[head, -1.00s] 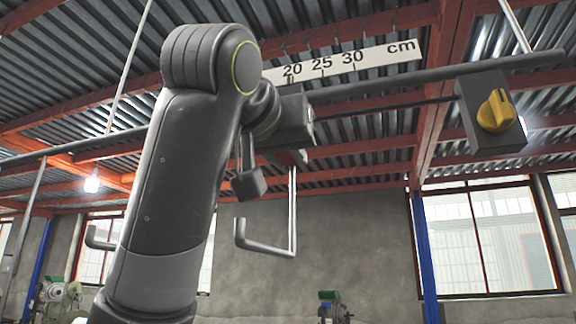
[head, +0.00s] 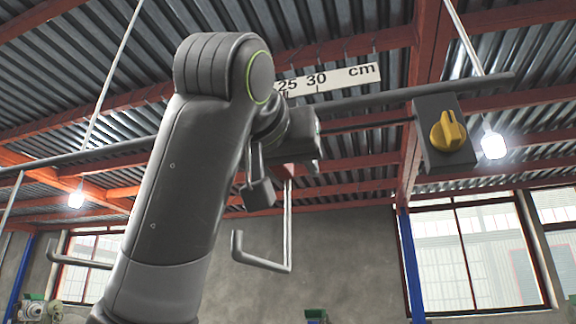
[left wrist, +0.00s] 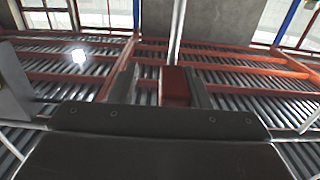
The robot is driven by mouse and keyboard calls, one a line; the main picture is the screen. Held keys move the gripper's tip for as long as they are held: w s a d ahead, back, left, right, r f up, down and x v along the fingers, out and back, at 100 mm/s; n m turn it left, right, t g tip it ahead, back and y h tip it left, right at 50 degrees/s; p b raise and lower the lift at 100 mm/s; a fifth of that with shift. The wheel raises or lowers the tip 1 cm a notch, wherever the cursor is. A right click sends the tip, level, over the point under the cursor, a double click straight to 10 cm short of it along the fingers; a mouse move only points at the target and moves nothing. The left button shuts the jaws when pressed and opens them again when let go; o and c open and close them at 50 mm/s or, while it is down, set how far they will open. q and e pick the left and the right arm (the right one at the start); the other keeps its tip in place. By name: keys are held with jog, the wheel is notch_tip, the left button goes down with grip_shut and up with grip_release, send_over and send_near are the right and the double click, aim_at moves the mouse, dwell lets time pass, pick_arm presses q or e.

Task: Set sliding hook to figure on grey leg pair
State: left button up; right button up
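The sliding hook (head: 288,225) hangs under an overhead rail, a thin grey rod bent at the bottom with an upturned tip. Its red top block also shows in the left wrist view (left wrist: 175,86). My left gripper (head: 284,170) is at that block, with its fingers on either side. In the left wrist view the right finger is against or very near the block, and a gap shows at the left finger. A white scale plate (head: 345,79) above reads 25, 30 and cm; the hook appears near 25. I cannot pick out a grey leg pair. My right gripper is out of view.
A grey box with a yellow knob (head: 448,131) sits at the rail's right. Another grey hook (head: 80,258) shows left, behind my arm. The rail (head: 420,91) between the gripper and box looks clear. Lamps and roof beams lie beyond.

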pick_arm(q)
jog(key=shift+w+a, duration=0.1)
jog(key=shift+a, duration=0.25)
jog(key=shift+s+a+f+b, duration=0.15)
jog(key=shift+s+a+b, duration=0.1)
jog(key=shift+s+b, duration=0.1)
jog(key=b+v, duration=0.8)
jog(key=v, duration=0.8)
jog(key=shift+s+b, duration=0.3)
jog(key=shift+s, duration=0.05)
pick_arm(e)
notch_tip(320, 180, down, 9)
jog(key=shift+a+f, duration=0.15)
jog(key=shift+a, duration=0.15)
pick_arm(q)
jog(key=shift+d, duration=0.1)
